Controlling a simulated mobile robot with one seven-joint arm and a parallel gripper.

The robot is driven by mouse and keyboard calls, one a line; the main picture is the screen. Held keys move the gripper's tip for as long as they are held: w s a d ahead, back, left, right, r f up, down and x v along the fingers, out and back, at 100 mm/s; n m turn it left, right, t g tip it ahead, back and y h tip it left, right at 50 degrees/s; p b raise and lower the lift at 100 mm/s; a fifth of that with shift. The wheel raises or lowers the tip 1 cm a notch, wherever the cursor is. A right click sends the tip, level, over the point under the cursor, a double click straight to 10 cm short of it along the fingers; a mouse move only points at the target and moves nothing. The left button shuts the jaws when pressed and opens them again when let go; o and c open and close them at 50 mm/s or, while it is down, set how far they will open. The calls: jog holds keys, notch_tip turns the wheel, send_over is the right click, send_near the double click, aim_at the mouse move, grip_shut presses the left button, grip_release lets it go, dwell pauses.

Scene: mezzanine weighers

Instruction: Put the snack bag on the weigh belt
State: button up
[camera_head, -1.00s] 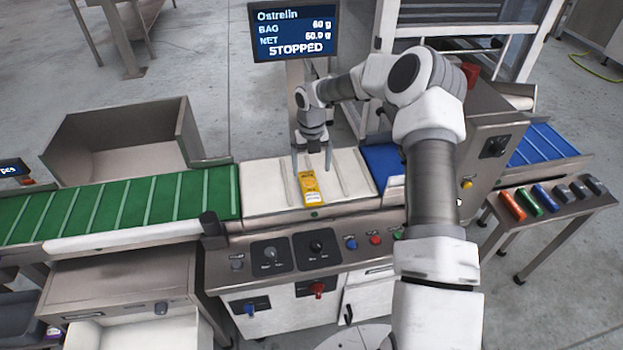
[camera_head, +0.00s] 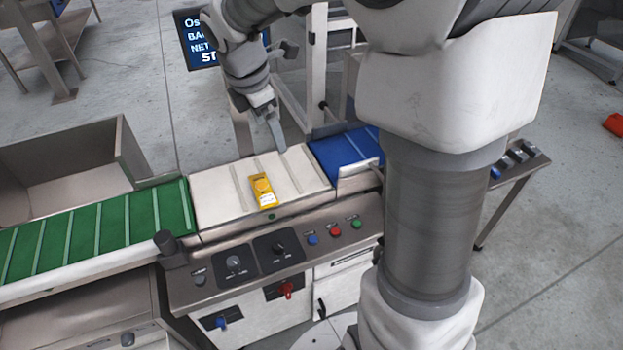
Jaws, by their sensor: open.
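The yellow snack bag (camera_head: 263,190) lies flat on the white weigh belt (camera_head: 212,196), near the belt's front edge and about midway along it. My gripper (camera_head: 268,137) is above and behind the bag, over the back part of the belt, apart from the bag and empty. One finger shows clearly; the other is partly hidden by the wrist. The screen (camera_head: 191,38) behind the belt is partly covered by my arm.
A green belt (camera_head: 112,222) adjoins on the left and a blue belt (camera_head: 335,154) on the right. A steel bin (camera_head: 60,165) stands behind the green belt. The control panel with knobs and buttons (camera_head: 335,231) runs along the front. My arm hides much of the right side.

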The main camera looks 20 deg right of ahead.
jog(key=s+r+m+t+y, duration=0.1)
jog(key=s+r+m, duration=0.2)
jog(key=s+m, duration=0.7)
jog(key=s+r+m+t+y, duration=0.1)
jog(key=s+r+m+t, duration=0.1)
jog(key=s+m, duration=0.7)
jog(key=s+r, duration=0.1)
jog(key=s, duration=0.1)
jog(key=shift+s+m, duration=0.4)
jog(key=shift+c, duration=0.3)
